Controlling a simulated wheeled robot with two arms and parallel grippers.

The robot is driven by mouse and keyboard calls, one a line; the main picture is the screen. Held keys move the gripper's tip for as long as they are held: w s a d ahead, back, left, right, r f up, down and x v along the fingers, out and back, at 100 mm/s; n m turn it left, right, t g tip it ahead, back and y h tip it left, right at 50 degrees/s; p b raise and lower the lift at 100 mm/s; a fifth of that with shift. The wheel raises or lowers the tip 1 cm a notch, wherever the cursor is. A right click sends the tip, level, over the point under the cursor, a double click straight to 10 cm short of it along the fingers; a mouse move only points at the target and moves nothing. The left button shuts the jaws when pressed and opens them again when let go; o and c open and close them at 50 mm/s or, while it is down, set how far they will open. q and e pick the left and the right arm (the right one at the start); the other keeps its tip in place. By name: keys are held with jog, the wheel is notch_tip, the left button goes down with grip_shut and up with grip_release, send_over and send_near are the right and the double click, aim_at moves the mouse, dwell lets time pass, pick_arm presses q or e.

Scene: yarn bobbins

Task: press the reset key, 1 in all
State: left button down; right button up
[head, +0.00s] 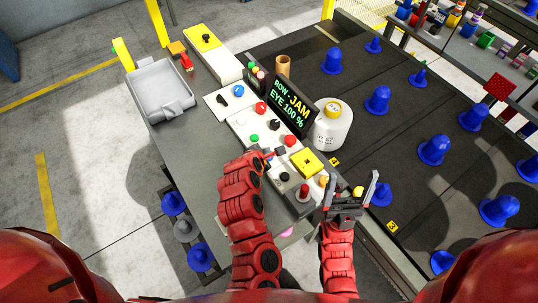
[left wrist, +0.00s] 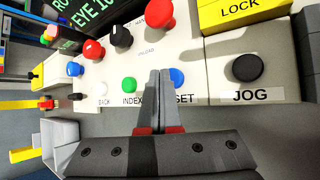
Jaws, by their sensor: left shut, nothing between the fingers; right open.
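The reset key is a blue round button (left wrist: 177,77) on a pale control panel (left wrist: 215,80) in the left wrist view. Its label is partly covered by my fingers, and only "SET" reads. My left gripper (left wrist: 160,75) is shut and empty, its fingertips over the panel just left of the blue button. I cannot tell whether they touch it. In the head view my left gripper (head: 268,156) is over the panel and hides most of that button. My right gripper (head: 352,190) is open and empty, at the panel's right end.
A green INDEX button (left wrist: 128,85) is left of the fingers and a black JOG button (left wrist: 247,68) right. A red mushroom button (left wrist: 160,12) and yellow LOCK block (left wrist: 245,14) are behind. The display (head: 291,106) reads "ROW - JAM, EYE 100 %". Blue bobbins (head: 377,100) stand beyond.

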pick_arm(q)
jog(key=shift+f+b, duration=0.3)
jog(key=shift+f, duration=0.35)
dwell(0.9)
jog(key=shift+r, duration=0.15)
jog(key=shift+r+p, duration=0.8)
jog(key=shift+p, duration=0.05)
notch_tip(320, 180, up, 5)
jog(key=p, duration=0.4)
jog(key=shift+p, duration=0.3)
dwell(0.4)
